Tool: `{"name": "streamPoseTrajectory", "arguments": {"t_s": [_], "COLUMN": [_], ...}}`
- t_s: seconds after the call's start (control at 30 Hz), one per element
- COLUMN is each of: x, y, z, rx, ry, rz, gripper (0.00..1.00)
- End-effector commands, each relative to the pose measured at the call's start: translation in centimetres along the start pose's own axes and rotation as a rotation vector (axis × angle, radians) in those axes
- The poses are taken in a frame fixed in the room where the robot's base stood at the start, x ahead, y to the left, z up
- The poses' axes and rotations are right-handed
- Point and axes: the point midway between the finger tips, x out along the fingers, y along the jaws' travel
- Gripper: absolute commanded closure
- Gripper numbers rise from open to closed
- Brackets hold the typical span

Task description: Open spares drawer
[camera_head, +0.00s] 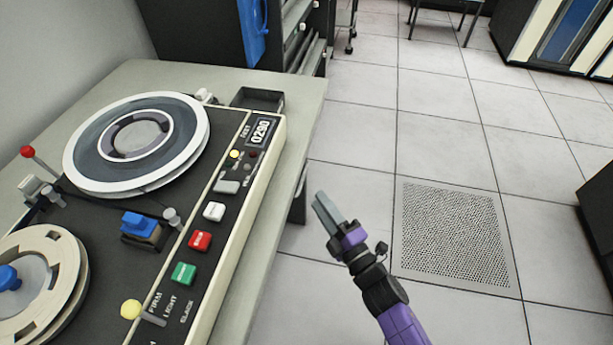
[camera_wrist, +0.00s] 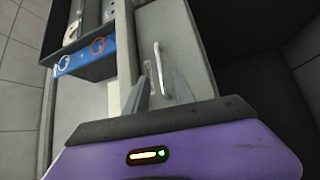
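In the wrist view, a grey drawer front (camera_wrist: 187,45) carries a slim metal bar handle (camera_wrist: 157,62). My gripper (camera_wrist: 162,86) is open. Its two fingers point at the drawer front, and the handle shows between them; whether they reach around it cannot be told. In the head view, my gripper (camera_head: 320,203) is just right of the desk, beside and below the tabletop's right edge. A dark part of the desk (camera_head: 298,207) shows under that edge, but the drawer front and handle are hidden there.
A tape machine (camera_head: 190,262) with reels and coloured buttons covers much of the desk (camera_head: 314,90). The tiled floor (camera_head: 355,120) right of the desk is clear.

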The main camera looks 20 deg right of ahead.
Motion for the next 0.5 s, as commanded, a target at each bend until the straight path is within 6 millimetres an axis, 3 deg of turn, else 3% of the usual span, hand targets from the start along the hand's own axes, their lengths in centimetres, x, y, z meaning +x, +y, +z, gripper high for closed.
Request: {"name": "streamPoseTrajectory", "arguments": {"t_s": [0.5], "x": [6.7], "y": [0.1], "z": [-0.1], "rx": [0.0], "ry": [0.0], "rz": [0.002], "gripper": [0.69]}}
